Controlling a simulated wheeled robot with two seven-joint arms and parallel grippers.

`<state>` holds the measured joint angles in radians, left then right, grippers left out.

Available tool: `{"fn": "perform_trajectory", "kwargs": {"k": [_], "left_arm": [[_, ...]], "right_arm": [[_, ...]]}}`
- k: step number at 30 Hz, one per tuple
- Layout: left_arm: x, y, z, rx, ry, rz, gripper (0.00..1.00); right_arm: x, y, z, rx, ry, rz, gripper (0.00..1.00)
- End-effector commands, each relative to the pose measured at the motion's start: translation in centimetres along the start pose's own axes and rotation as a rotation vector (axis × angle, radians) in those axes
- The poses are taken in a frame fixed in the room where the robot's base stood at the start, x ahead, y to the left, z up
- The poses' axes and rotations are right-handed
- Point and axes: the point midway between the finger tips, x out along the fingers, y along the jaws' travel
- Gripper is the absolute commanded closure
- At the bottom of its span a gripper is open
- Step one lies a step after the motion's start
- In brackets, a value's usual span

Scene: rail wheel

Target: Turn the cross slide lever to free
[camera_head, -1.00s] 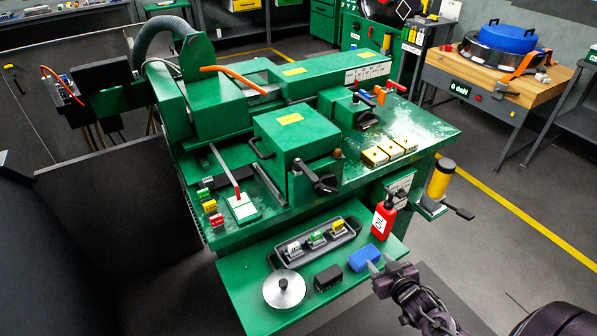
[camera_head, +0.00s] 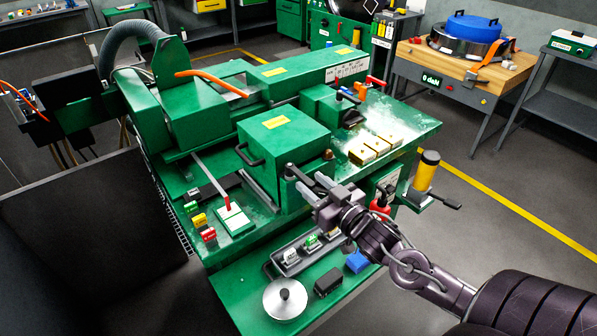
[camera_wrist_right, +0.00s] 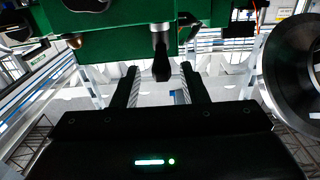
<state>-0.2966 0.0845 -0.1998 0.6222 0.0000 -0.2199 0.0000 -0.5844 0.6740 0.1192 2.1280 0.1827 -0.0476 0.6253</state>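The cross slide lever (camera_head: 291,171) is a dark handle on the front of the green box-shaped housing (camera_head: 275,140). My right gripper (camera_head: 302,182) reaches it from the lower right in the head view and partly hides it. In the right wrist view the lever's dark knob (camera_wrist_right: 161,66) stands between the two fingers of my right gripper (camera_wrist_right: 160,88), with a gap on each side. The gripper is open around the knob and does not visibly pinch it. My left gripper is not in view.
Below my right arm, a shelf holds a dark tray (camera_head: 285,268), a round metal lid (camera_head: 285,299), a black block (camera_head: 328,281) and a blue block (camera_head: 357,262). A red bottle (camera_head: 381,206) is partly hidden by my arm. A yellow cylinder (camera_head: 426,172) stands right.

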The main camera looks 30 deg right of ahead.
Motion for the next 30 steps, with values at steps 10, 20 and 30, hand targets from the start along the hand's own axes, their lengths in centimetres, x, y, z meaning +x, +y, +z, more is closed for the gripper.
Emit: {"fn": "perform_trajectory", "kwargs": {"k": [10,20,30], "left_arm": [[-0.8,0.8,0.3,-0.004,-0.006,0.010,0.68],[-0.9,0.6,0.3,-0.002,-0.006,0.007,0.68],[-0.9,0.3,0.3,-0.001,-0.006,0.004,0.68]], "right_arm": [[4.3,0.0,-0.1,0.000,0.002,0.001,0.60],[5.2,0.0,0.0,-0.001,-0.001,0.000,0.60],[5.2,0.0,0.0,-0.001,-0.001,0.000,0.88]]}}
